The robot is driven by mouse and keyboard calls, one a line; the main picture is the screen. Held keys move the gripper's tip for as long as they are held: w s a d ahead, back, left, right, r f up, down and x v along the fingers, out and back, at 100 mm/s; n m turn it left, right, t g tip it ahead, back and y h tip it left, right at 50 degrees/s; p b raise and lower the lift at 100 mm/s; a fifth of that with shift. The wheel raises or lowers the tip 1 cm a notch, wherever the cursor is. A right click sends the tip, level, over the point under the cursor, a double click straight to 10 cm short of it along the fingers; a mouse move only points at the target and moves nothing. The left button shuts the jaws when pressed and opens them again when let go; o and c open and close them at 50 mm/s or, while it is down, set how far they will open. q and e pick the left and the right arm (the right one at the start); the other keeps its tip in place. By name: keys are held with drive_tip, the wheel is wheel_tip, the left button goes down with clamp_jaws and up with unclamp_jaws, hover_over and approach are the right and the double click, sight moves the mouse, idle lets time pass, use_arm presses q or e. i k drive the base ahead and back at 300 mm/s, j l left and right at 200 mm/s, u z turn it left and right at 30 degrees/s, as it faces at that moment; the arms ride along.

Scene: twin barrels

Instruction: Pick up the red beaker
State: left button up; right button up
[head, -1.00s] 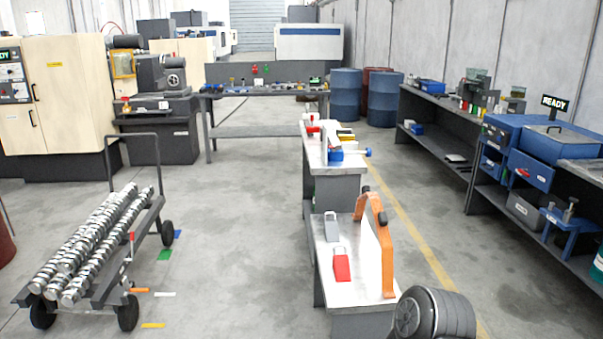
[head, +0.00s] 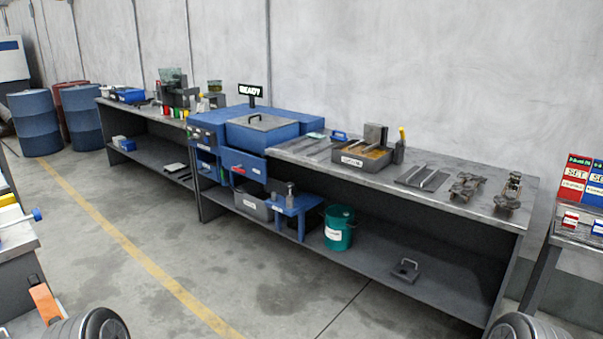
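On the back part of the long grey bench along the wall, a small red item (head: 166,109) stands among several small coloured items, including yellow and green ones. It may be the red beaker, but it is too small to tell its shape. Neither of my grippers is in view. Only dark rounded parts of my own arms show at the bottom left and bottom right edges.
A blue machine with a READY sign (head: 251,90) sits midway along the bench (head: 480,216). A teal bucket (head: 339,229) stands on the lower shelf. Blue barrels (head: 35,122) stand at the far left. The floor with the yellow line (head: 150,265) is clear.

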sight(165, 108)
drive_tip(key=i+z, duration=0.45)
drive_tip(key=i, duration=0.6)
drive_tip(key=i+u, duration=0.65)
drive_tip(key=i+l+u, duration=0.2)
drive_tip(key=i+u, duration=0.15)
drive_tip(key=i+j+u, duration=0.25)
drive_tip(key=i+u, duration=0.15)
drive_tip(key=i, duration=0.25)
drive_tip(key=i+j+u, duration=0.1)
drive_tip(key=i+u, duration=0.25)
drive_tip(key=i, duration=0.25)
drive_tip(key=i+l+u, duration=0.15)
drive_tip(key=i+u, duration=0.25)
drive_tip(key=i, duration=0.25)
drive_tip(key=i+z, duration=0.1)
drive_tip(key=i, duration=0.55)
drive_tip(key=i+j+z, duration=0.15)
drive_tip(key=i, duration=0.45)
drive_tip(key=i+j+z, duration=0.1)
drive_tip(key=i, duration=0.55)
drive_tip(key=i+j+z, duration=0.1)
drive_tip(key=i+z, duration=0.3)
drive_tip(key=i+j+z, duration=0.2)
drive_tip(key=i+z, duration=0.2)
drive_tip(key=i+j+z, duration=0.25)
drive_tip(key=z, duration=0.2)
drive_tip(key=i+j+z, duration=0.25)
drive_tip(key=j+z, duration=0.15)
drive_tip(key=j, duration=0.1)
